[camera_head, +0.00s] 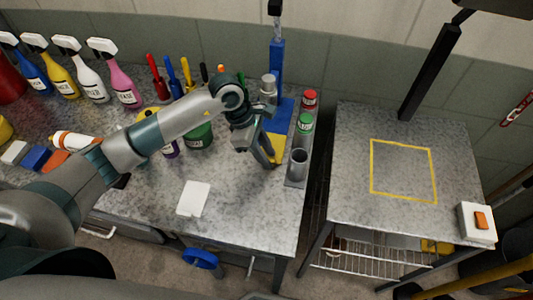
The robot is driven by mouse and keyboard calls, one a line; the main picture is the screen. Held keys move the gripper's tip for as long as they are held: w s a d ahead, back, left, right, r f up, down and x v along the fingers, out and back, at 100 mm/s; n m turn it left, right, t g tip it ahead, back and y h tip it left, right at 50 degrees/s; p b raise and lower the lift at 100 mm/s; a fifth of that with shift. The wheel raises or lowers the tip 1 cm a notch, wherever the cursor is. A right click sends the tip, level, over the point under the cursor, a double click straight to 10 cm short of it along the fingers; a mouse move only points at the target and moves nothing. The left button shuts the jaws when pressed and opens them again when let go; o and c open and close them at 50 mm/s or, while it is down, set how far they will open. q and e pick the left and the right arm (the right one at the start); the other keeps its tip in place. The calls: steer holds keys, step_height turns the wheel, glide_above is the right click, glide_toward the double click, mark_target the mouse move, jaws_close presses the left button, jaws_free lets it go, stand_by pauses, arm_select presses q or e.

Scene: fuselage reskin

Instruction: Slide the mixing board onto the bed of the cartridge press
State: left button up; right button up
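The cartridge press (277,72) is a blue upright column with a flat blue bed (282,115) at its foot, toward the back right of the left bench. A flat white square (193,198), probably the mixing board, lies at the front middle of that bench. My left gripper (268,152) points down just in front of the press bed, to the right of and behind the white square. A yellow patch (276,143) shows beside its fingers; I cannot tell what it belongs to. The finger gap is not clear. My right gripper is not in view.
A rack on the bench's right edge holds a red-capped cartridge (309,99), a green-capped one (304,124) and a grey cylinder (298,163). Spray bottles (122,85) stand at the back left. A second table (350,150) has a bare yellow-outlined square and a switch box (477,226).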

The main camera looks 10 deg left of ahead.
arm_select(q)
steer(key=shift+r, duration=0.1)
steer(key=shift+r, duration=0.1)
steer(key=p+v, duration=0.3)
steer(key=v, duration=0.9)
stand_by(0.4)
steer(key=shift+s+f, duration=0.1)
steer(key=shift+f, duration=0.1)
